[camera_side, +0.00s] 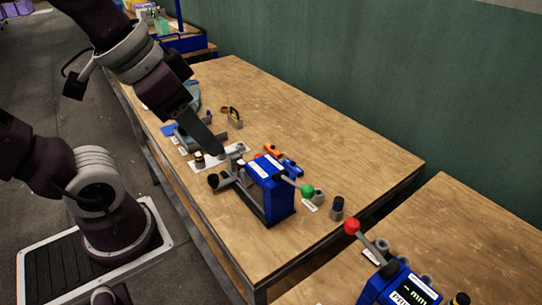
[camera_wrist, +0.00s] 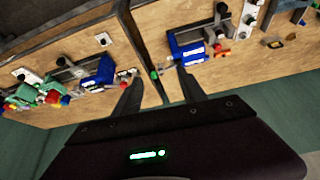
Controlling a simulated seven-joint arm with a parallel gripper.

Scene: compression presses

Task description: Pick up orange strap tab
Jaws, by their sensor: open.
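A small orange piece (camera_side: 272,151), which looks like the orange strap tab, lies on the wooden table behind the blue press in the side view. A small orange-red spot (camera_wrist: 222,53) beside a blue press in the wrist view may be the same piece; it is too small to be sure. My gripper (camera_wrist: 160,88) is open, with its two dark fingers spread and nothing visible between them. In the side view my arm reaches over the table to the left of the press, and I cannot make out the separate fingertips. The gripper is apart from the orange piece.
A blue press (camera_side: 270,190) with a green-knobbed lever (camera_side: 307,190) stands close to the orange piece. A blue piece (camera_side: 290,168) lies beside it. A dark-capped cylinder (camera_side: 337,208) stands right. Another press (camera_side: 398,288) with a red knob is on the second table. The table's back right is clear.

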